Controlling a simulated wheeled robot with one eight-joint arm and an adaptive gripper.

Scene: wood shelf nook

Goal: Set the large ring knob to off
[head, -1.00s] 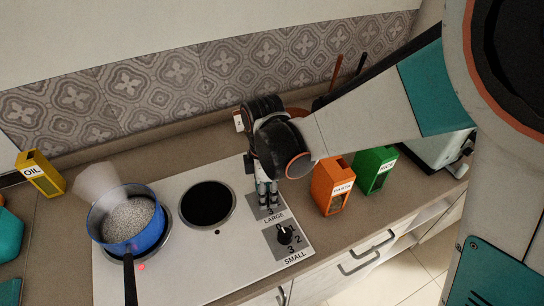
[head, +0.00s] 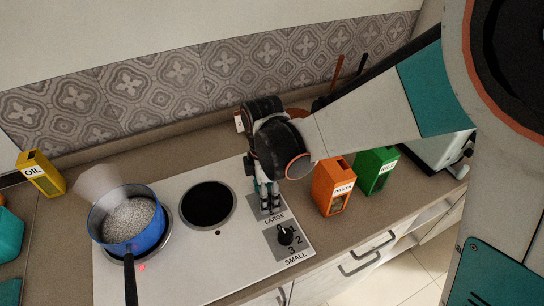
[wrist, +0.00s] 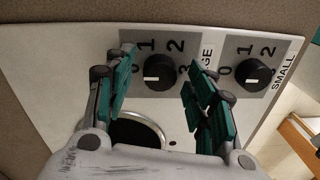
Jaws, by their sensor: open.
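The large ring knob (wrist: 158,72) is a round black knob with a white mark, on a grey plate marked 0 to 3. Its mark shows at its lower left; I cannot surely tell its number. In the wrist view my gripper (wrist: 157,66) is open, with one teal finger on each side of the knob. In the head view my gripper (head: 270,206) is over the plate and hides the knob above the LARGE label (head: 274,217). Contact with the knob cannot be told.
The small ring knob (head: 285,235) sits close by. A blue pot (head: 130,242) stands on the left ring, beside a lit red lamp. The other ring (head: 207,204) is bare. Orange pasta (head: 322,194) and green rice (head: 368,176) boxes stand right of the hob.

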